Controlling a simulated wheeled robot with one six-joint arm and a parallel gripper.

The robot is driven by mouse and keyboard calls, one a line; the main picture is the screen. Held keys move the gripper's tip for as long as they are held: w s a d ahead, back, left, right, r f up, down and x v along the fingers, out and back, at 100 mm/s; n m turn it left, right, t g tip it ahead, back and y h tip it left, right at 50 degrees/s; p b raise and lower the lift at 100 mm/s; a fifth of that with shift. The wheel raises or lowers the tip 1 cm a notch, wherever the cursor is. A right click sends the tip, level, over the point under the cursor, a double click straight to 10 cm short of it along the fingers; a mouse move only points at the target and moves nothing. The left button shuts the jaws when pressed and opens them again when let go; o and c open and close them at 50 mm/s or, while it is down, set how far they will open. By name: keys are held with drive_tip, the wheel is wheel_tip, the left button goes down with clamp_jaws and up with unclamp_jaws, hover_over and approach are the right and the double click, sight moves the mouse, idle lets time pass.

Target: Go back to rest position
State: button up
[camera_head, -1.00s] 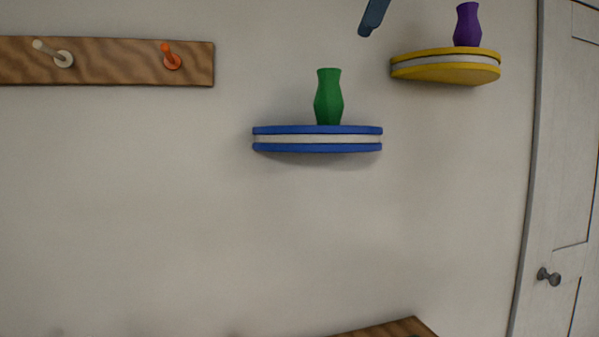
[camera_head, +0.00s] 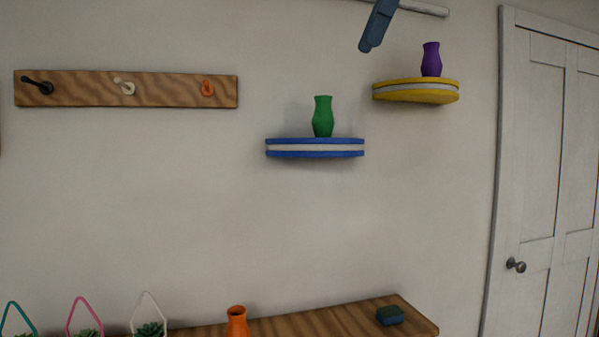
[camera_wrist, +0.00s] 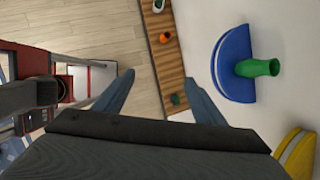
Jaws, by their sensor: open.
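My gripper (camera_wrist: 159,78) is open and empty in the wrist view, its two blue-grey fingers spread apart. In the head view one blue-grey finger of my gripper (camera_head: 378,27) shows at the top, left of the yellow shelf. A green vase (camera_head: 323,117) stands upright on the blue shelf (camera_head: 315,148). A purple vase (camera_head: 431,60) stands upright on the yellow shelf (camera_head: 416,91). My gripper touches neither vase. In the wrist view the green vase (camera_wrist: 258,68) and blue shelf (camera_wrist: 234,70) lie right of the fingers.
A wooden table (camera_head: 330,318) runs below, with an orange vase (camera_head: 237,322), a dark green block (camera_head: 390,315) and several hanging-frame plants (camera_head: 150,328). A peg board (camera_head: 170,91) is on the wall at left, a white door (camera_head: 530,140) at right.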

drive_tip(key=w+d+f+n+h+b, duration=0.15)
drive_tip(key=w+f, duration=0.25)
drive_tip(key=f, duration=0.8)
drive_tip(key=w+d+f+n+b, duration=0.1)
drive_tip(key=w+f+n, duration=0.25)
drive_tip(key=f, duration=0.85)
drive_tip(key=w+d+f+n+h+b, duration=0.15)
drive_tip(key=w+f, duration=0.35)
drive_tip(key=f, duration=0.6)
drive_tip(key=s+d+f+n+g+b, duration=0.1)
drive_tip(key=s+f+n, duration=0.25)
drive_tip(key=f, duration=0.75)
drive_tip(key=s+d+f+n, duration=0.1)
drive_tip(key=s+f+n, duration=0.25)
drive_tip(key=f, duration=0.85)
drive_tip(key=s+d+f+n+h+b, duration=0.1)
drive_tip(key=s+f+n, duration=0.4)
drive_tip(key=s+f, duration=0.6)
wheel_tip(320, 180, down, 2)
drive_tip(key=shift+d+f, duration=0.1)
drive_tip(key=shift+d, duration=0.15)
